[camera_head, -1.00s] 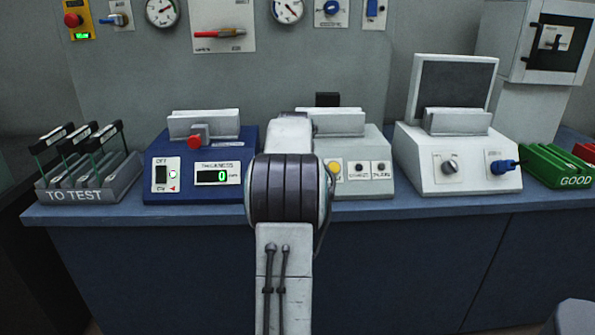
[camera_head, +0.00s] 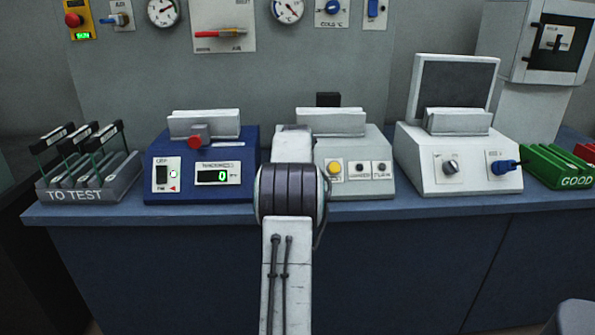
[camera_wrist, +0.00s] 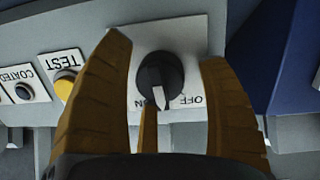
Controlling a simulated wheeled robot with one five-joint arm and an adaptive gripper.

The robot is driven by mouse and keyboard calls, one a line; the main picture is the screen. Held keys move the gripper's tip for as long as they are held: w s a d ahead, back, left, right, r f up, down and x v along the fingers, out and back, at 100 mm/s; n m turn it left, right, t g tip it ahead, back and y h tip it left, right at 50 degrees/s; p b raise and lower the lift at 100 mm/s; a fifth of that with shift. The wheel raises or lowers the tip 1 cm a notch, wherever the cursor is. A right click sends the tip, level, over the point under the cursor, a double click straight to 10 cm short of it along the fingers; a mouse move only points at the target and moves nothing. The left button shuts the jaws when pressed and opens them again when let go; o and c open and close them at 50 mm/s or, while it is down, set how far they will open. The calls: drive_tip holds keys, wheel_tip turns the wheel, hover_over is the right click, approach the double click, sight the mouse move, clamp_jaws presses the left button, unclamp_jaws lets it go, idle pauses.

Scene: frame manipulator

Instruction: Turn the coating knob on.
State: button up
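The coating knob is a round black knob (camera_wrist: 160,78) with a white pointer, on a white plate (camera_wrist: 200,40) in the wrist view. The plate's ON and OFF labels show upside down. The pointer points down in the picture, between the labels and nearer ON. My gripper (camera_wrist: 165,50) is open, with brown fingers on the left and right of the knob and gaps on both sides. A narrow brown part shows below the knob. In the head view, the grey machine (camera_head: 385,150) stands behind my arm, which hides the knob and gripper.
On the grey machine, a yellow TEST button (camera_wrist: 65,84) and a dark COATED indicator (camera_wrist: 22,92) sit left of the knob in the wrist view. A blue machine (camera_head: 200,140) stands close beside it. A white machine (camera_head: 425,165) stands on the other side.

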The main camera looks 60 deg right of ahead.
drive_tip(key=c, duration=1.2)
drive_tip(key=shift+r+m+p, duration=0.15)
drive_tip(key=shift+m+p, duration=0.15)
drive_tip(key=shift+p, duration=0.2)
drive_tip(key=shift+m, duration=0.4)
drive_tip(key=o, duration=1.2)
drive_tip(key=shift+w, duration=0.1)
drive_tip(key=v, duration=1.2)
